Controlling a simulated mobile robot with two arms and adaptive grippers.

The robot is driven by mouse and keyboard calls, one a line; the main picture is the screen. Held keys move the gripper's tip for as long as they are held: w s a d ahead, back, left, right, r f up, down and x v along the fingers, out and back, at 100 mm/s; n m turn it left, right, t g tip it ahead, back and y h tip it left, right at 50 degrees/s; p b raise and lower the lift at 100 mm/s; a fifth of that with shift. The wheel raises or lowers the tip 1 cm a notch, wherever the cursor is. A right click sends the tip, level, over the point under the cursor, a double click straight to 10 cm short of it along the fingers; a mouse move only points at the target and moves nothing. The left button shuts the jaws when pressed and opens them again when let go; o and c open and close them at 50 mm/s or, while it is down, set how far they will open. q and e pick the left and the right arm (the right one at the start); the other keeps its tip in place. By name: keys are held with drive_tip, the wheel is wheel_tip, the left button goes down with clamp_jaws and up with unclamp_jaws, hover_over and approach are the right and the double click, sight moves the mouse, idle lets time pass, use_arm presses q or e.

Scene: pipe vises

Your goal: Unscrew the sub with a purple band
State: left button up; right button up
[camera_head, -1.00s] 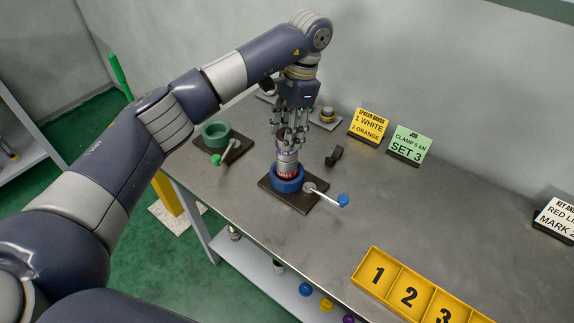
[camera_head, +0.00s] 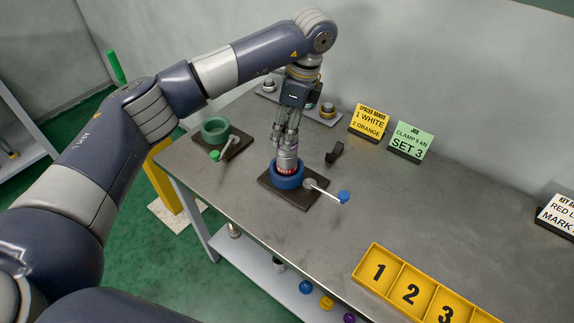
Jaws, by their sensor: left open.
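The sub (camera_head: 287,162) is a metal cylinder standing upright in the blue vise (camera_head: 287,181), with a red marked ring at its lower part. A purple band near its top is mostly hidden by the fingers. My left gripper (camera_head: 287,143) points down from above, its open fingers around the top of the sub; I cannot tell if they touch it. The blue vise sits on a dark base plate and its handle (camera_head: 326,191) with a blue knob points right. My right gripper is not in view.
A green vise (camera_head: 215,130) with a green-knobbed handle stands to the left. A tray with metal parts (camera_head: 327,112) lies behind. A small black holder (camera_head: 335,152), sign cards (camera_head: 407,141) and a yellow numbered bin (camera_head: 411,290) stand to the right. The mid-right table is clear.

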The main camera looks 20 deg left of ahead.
use_arm(q)
drive_tip(key=m+t+b, duration=0.1)
drive_tip(key=m, duration=0.3)
drive_tip(key=shift+f+m, duration=0.1)
drive_tip(key=shift+m, duration=0.2)
drive_tip(key=shift+m+b, duration=0.5)
drive_tip(key=shift+m, duration=0.5)
drive_tip(key=shift+m+t+b, duration=0.4)
drive_tip(key=shift+m+b, duration=0.1)
drive_tip(key=shift+m, duration=0.4)
drive_tip(key=m+b, duration=0.1)
drive_tip(key=m, duration=0.1)
drive_tip(key=shift+m+h, duration=0.4)
drive_tip(key=m+b, duration=0.1)
drive_tip(key=m, duration=0.3)
drive_tip(key=shift+m+t+h, duration=0.4)
drive_tip(key=m+h, duration=0.1)
drive_tip(key=m, duration=0.3)
drive_tip(key=shift+m+b, duration=0.4)
